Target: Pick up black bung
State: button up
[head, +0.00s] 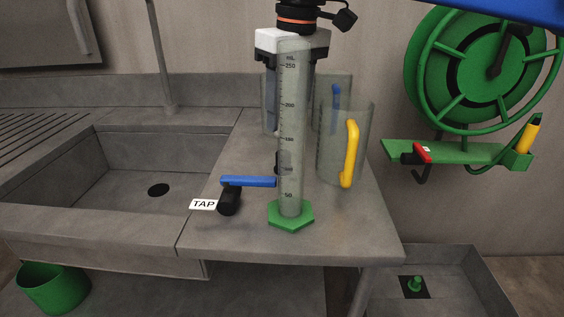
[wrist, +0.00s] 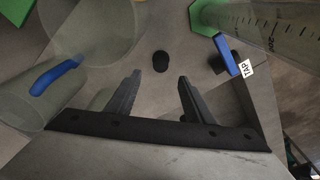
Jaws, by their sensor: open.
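The black bung (wrist: 160,61) stands on the grey worktop in the wrist view, just beyond and between my fingertips, apart from both. In the head view a dark shape (head: 278,163), likely the bung, shows partly behind the clear measuring cylinder (head: 291,130). My gripper (wrist: 159,76) is open and empty, pointing down above the worktop. In the head view its fingers are largely hidden behind the cylinder. The cylinder's green hexagonal base (wrist: 204,16) is up and right of the bung in the wrist view.
A blue-levered tap (head: 247,181) with a TAP label is left of the cylinder, by the sink (head: 150,165). Clear jugs with a yellow handle (head: 349,153) and a blue handle (head: 336,96) stand to the right. A green hose reel (head: 485,70) hangs on the wall.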

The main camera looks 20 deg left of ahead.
jog(key=f, duration=0.7)
jog(key=a+f, duration=0.1)
jog(key=f, duration=0.2)
jog(key=shift+w+f, duration=0.15)
jog(key=shift+w, duration=0.1)
jog(key=c, duration=1.1)
